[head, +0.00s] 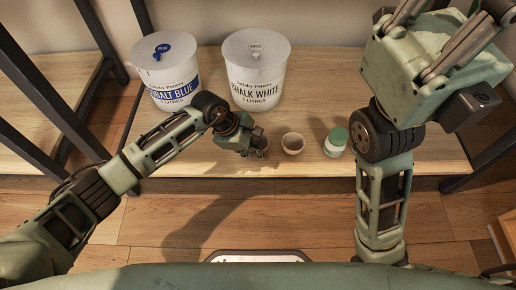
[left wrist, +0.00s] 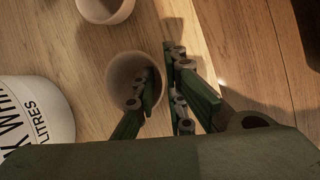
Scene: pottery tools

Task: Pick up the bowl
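In the left wrist view a small clay-coloured bowl (left wrist: 118,72) stands on the wooden shelf. My left gripper (left wrist: 163,82) straddles its wall. One finger reaches inside the bowl and the other is outside the rim, with a gap between them. In the head view my left gripper (head: 258,143) is low over the shelf and mostly hides this bowl. A second small bowl (head: 293,143) stands just right of it, and also shows at the top of the left wrist view (left wrist: 105,8). My right gripper (head: 440,35) is raised at the upper right, its fingertips out of frame.
A cobalt blue bucket (head: 170,78) and a chalk white bucket (head: 256,78) stand behind on the shelf.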

